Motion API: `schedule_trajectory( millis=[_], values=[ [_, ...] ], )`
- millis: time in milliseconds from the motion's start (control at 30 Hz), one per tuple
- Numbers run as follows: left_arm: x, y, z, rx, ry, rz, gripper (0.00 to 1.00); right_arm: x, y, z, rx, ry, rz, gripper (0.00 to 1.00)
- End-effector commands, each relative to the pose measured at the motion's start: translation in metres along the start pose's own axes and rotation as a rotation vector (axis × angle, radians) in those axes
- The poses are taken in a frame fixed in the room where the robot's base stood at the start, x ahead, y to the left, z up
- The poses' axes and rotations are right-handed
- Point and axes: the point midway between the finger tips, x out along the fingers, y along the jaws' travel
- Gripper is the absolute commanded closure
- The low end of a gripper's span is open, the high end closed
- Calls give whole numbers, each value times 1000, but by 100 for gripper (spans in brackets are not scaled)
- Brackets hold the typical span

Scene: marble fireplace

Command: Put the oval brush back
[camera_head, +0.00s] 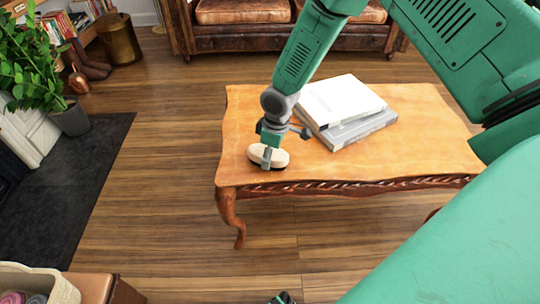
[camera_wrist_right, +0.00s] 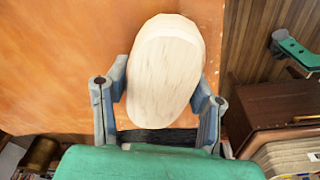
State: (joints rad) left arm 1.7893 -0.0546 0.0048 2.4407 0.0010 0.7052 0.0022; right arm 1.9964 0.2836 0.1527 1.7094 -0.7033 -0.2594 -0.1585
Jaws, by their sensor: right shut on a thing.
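The oval brush (camera_head: 279,157) has a pale wooden back and a dark underside. It is at the left front part of the wooden coffee table (camera_head: 420,150); I cannot tell whether it touches the tabletop or is just above it. My right gripper (camera_head: 267,156) comes from above and is shut on the brush. In the right wrist view the pale oval back of the brush (camera_wrist_right: 166,72) sits between the two grey fingers (camera_wrist_right: 160,105). Only a small dark tip of what seems my left gripper (camera_head: 283,297) shows at the bottom edge of the head view.
Two stacked books (camera_head: 345,108) lie on the table, right of the brush. A pale basket (camera_head: 62,288) with rolled items stands on a brown piece of furniture (camera_head: 95,287) at bottom left. A leather sofa (camera_head: 240,38) is behind. Wooden floor (camera_head: 160,170) is clear left of the table.

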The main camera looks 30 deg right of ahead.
Motion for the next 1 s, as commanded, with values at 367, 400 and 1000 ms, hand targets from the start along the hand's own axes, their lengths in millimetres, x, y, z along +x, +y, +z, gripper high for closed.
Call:
schedule_trajectory(
  millis=[367, 400, 1000],
  values=[
    [0, 0, 0, 0, 0, 0, 38, 2, 0, 1, 0, 0, -1, 30],
    [0, 0, 0, 0, 0, 0, 38, 2, 0, 0, 0, 0, -1, 30],
    [-44, 0, -2, 0, 0, 0, 38, -98, 1, -1, 1, 2, 0, 30]
  ],
)
